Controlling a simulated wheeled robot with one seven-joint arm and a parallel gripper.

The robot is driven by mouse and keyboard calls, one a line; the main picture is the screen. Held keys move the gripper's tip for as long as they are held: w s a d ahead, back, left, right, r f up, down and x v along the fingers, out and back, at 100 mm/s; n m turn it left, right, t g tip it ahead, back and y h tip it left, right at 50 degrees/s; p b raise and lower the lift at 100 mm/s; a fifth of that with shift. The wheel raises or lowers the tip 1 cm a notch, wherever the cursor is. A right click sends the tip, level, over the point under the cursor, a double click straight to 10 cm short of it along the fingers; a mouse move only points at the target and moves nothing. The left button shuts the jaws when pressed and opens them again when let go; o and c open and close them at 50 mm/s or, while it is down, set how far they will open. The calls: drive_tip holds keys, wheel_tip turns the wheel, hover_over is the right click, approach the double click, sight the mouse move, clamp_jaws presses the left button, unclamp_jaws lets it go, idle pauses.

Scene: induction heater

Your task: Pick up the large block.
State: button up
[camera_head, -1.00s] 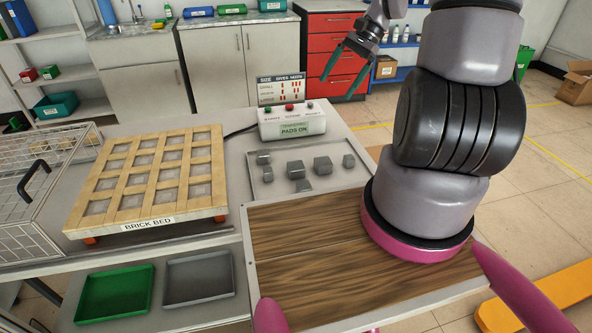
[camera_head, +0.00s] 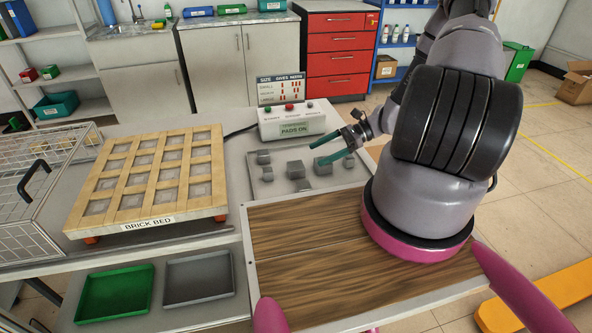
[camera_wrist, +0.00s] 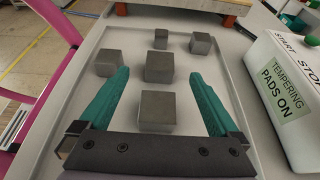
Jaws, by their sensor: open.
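Several grey blocks sit apart in a shallow tray. Two look biggest: a middle block (camera_head: 296,170) and one to its right (camera_head: 323,168). In the wrist view these appear to be the central block (camera_wrist: 159,67) and the nearer block (camera_wrist: 157,108); I cannot tell surely which is the large one. My gripper (camera_head: 315,155) is open and empty, above the right part of the tray, with its teal fingers pointing left. In the wrist view my gripper (camera_wrist: 159,74) spans these two blocks, its fingertips apart on either side. Part of the tray's right is hidden by the gripper.
The tray (camera_head: 250,180) also holds smaller blocks (camera_head: 263,157). A control box (camera_head: 291,123) reading "PADS ON" stands close behind it, with a size sign (camera_head: 280,89). The brick bed (camera_head: 152,180) is left.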

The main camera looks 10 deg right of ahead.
sight(296, 165)
drive_tip(key=x, duration=0.7)
drive_tip(key=shift+d+f, duration=0.15)
drive_tip(key=shift+f, duration=0.1)
clamp_jaws()
